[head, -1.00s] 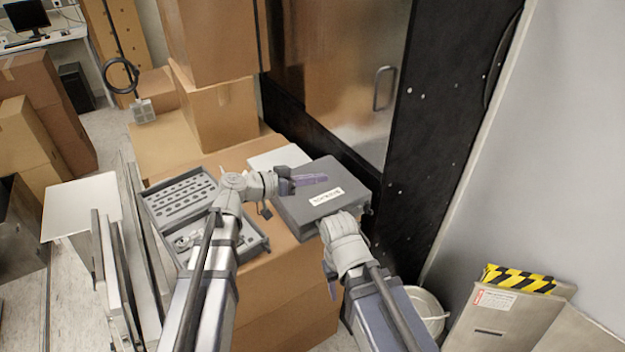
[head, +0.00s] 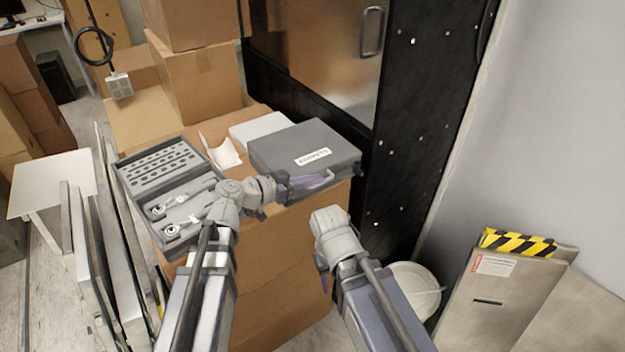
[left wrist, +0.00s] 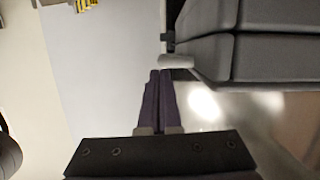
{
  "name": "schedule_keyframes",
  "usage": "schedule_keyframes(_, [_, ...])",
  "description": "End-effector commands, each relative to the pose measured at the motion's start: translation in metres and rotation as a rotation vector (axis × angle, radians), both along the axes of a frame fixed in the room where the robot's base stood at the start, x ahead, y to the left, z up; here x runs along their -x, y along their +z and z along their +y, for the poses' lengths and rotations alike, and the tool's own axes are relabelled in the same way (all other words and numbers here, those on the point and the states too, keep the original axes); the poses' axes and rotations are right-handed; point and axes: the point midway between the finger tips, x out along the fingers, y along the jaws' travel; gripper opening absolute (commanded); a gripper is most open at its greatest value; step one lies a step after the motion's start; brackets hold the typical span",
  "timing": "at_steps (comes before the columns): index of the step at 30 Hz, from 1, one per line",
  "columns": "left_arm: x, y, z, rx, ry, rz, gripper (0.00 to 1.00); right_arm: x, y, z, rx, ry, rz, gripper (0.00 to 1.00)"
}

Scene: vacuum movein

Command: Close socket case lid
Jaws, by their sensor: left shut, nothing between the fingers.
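A grey case with a white label (head: 313,156) lies on a cardboard box and looks closed; the label is too small to read. In the left wrist view the case (left wrist: 265,55) fills the upper right, with a seam between its two halves. An open grey case (head: 160,180) lies to its left, with a part full of holes and a part holding ratchet-like tools. My left gripper (head: 322,183) is shut and empty at the labelled case's front edge. Its purple fingers (left wrist: 159,85) are pressed together, close to a small handle or latch.
A light grey box (head: 258,129) and a curled white sheet (head: 222,152) lie behind the cases. A black-framed metal door (head: 345,60) stands close behind on the right. Tall panels (head: 100,240) lean at the left. A white bucket (head: 415,285) stands on the floor at right.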

Motion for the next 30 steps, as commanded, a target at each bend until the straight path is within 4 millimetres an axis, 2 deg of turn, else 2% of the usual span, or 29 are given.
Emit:
schedule_keyframes(5, [0.0, -0.009, 0.0, 0.0, 0.0, 0.0, 0.0, 0.0, -0.009, 0.0, 0.0, 0.0, 0.0, 0.5])
schedule_keyframes(21, [0.002, -0.01, 0.001, -0.006, -0.002, 0.002, 0.0, 0.0, -0.009, 0.0, 0.0, 0.0, 0.0, 0.5])
schedule_keyframes(25, [0.01, -0.005, 0.012, -0.005, 0.0, 0.002, 0.0, 0.0, -0.004, 0.0, 0.0, 0.0, 0.0, 0.5])
schedule_keyframes(30, [0.025, 0.003, 0.036, -0.001, 0.003, 0.002, 0.0, 0.0, 0.004, 0.0, 0.0, 0.0, 0.0, 0.5])
